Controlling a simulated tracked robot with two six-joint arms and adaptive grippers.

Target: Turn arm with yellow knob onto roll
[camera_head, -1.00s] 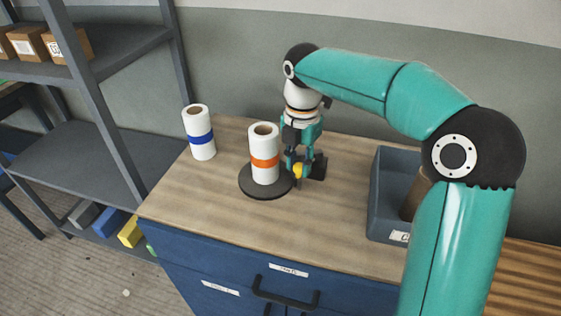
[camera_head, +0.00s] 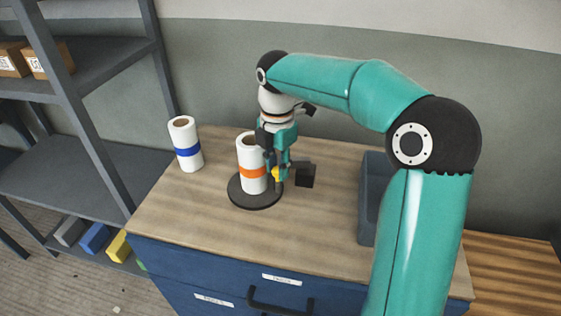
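A white roll with an orange band (camera_head: 251,155) stands upright on a round dark base (camera_head: 243,197) on the wooden worktop. The yellow knob (camera_head: 276,174) is close to the right side of this roll, at the height of its orange band. My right gripper (camera_head: 277,174) points down with its fingers around the knob and appears shut on it. The arm that carries the knob is mostly hidden by the fingers. I cannot tell whether it touches the roll. My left gripper is not in view.
A second white roll with a blue band (camera_head: 186,144) stands at the worktop's back left. A small black block (camera_head: 305,175) is right of the gripper. A grey bin (camera_head: 368,205) stands further right, partly behind my arm. The worktop's front (camera_head: 215,230) is clear.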

